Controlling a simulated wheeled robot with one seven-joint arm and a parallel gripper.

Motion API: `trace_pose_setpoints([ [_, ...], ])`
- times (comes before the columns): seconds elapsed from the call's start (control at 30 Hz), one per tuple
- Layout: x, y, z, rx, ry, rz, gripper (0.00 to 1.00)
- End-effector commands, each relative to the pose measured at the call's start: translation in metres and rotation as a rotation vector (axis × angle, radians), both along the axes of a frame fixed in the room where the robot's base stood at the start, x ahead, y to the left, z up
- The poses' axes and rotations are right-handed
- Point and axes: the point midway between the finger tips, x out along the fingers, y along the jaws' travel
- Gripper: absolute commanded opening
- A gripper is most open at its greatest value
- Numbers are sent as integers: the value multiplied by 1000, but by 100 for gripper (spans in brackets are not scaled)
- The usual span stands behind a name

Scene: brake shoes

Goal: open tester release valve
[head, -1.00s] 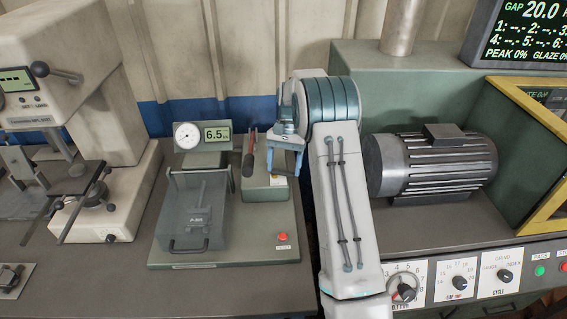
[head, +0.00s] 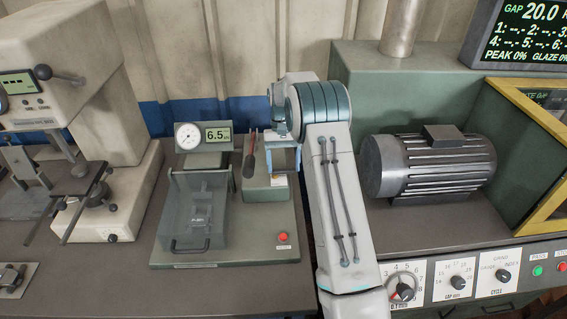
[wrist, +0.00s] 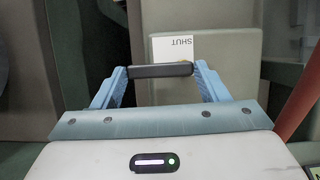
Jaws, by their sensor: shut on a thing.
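The tester (head: 225,250) is a green-grey bench unit with a gauge and a 6.5 display at its back. On its right stands a pale block (head: 264,190), which also shows in the wrist view (wrist: 215,70). My gripper (head: 282,160) is at the top right of this block. In the wrist view its blue fingers (wrist: 158,78) are shut on the two ends of a short black bar, the valve handle (wrist: 160,70). The bar lies level across the picture. A white label reading SHUT (wrist: 180,46) is just behind it. The valve body is mostly hidden.
A red-handled lever (head: 249,155) stands close left of my gripper; a red bar shows at the wrist view's right. A clear-walled box (head: 190,215) and a red button (head: 282,237) are on the tester. A motor (head: 428,165) is to the right.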

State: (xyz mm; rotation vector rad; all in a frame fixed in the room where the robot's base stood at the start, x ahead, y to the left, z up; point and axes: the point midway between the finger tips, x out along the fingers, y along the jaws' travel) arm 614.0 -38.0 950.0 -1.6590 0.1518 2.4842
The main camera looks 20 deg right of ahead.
Motion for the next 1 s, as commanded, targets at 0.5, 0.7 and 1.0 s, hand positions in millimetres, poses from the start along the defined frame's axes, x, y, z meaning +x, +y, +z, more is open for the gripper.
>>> trace_pose_setpoints([
  [0.5,1,0,1,0,-2,1,89],
  [0.7,8,-2,16,0,-5,1,89],
  [1.0,28,-5,65,0,-6,1,89],
])
